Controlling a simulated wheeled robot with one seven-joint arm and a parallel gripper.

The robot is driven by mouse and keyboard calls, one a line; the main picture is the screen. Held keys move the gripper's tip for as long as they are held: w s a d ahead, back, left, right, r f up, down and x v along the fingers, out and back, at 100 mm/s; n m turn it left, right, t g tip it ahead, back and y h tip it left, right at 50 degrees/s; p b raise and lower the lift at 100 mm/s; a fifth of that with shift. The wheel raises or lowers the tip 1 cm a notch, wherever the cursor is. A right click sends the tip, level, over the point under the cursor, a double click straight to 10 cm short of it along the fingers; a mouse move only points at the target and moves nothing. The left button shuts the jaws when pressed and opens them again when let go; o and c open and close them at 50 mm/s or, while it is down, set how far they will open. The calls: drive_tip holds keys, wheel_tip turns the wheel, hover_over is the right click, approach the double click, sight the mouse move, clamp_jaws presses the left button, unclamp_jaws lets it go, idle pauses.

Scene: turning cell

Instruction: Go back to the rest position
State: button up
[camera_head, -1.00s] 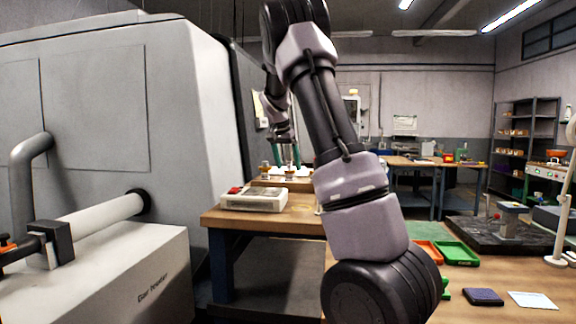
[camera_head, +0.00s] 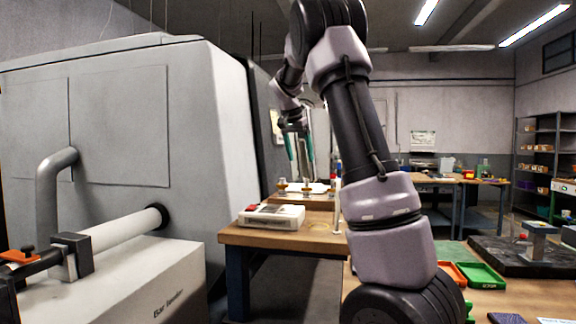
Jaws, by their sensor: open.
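My gripper (camera_head: 302,172) hangs from my folded arm near the middle of the view. Its two green-grey fingers point down and stand apart, with nothing visible between them. It appears above or in front of a wooden bench (camera_head: 272,236); how high it is above the bench top I cannot tell. My upper arm fills the middle right and hides part of the bench and the room behind.
A grey machine (camera_head: 130,120) and a white bar feeder (camera_head: 150,280) fill the left. A white device (camera_head: 272,215) with a red part sits on the bench. A green tray (camera_head: 482,274) and a dark plate (camera_head: 505,255) lie at right. Shelves (camera_head: 545,160) stand behind.

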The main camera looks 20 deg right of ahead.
drive_tip(key=shift+s, duration=0.1)
drive_tip(key=s+a+f+n+t+y, duration=0.1)
drive_tip(key=s+a, duration=0.3)
drive_tip(key=s, duration=0.7)
drive_tip(key=s+a+f+n+t+y, duration=0.2)
drive_tip(key=s+a, duration=0.3)
drive_tip(key=s, duration=0.6)
drive_tip(key=s+a+f+n+t+y, duration=0.1)
drive_tip(key=s+a, duration=0.4)
drive_tip(key=s, duration=0.6)
drive_tip(key=shift+s+a+f+n+y, duration=0.25)
drive_tip(key=shift+f+n+y, duration=0.25)
drive_tip(key=shift+n+y, duration=0.45)
drive_tip(key=shift+d, duration=0.1)
